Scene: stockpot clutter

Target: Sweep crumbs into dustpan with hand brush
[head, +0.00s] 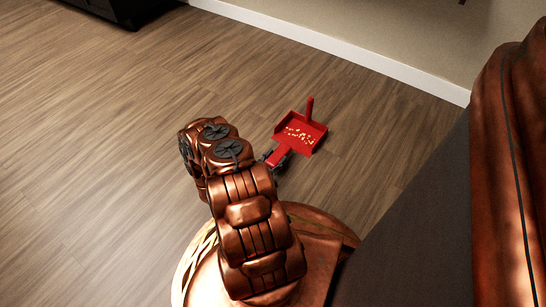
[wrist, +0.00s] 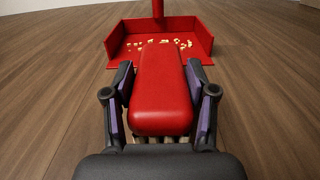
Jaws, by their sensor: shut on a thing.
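A red dustpan (head: 302,134) lies on the wood floor with pale crumbs (head: 299,131) spread inside it. In the wrist view the dustpan (wrist: 205,42) shows straight ahead, its open side toward me, with crumbs (wrist: 160,43) on its floor. Its red handle (head: 309,108) stands up at the far side. My gripper (wrist: 161,95) is shut on the red hand brush (wrist: 161,85), whose red block lies between the fingers. Pale bristles (wrist: 130,138) show a little under the block. The brush (head: 279,156) is at the dustpan's open edge; whether they touch is hidden.
Bare wood floor surrounds the dustpan. A white baseboard (head: 340,54) and wall run along the back right. A dark piece of furniture (head: 118,10) stands at the far top left. No loose crumbs show on the visible floor.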

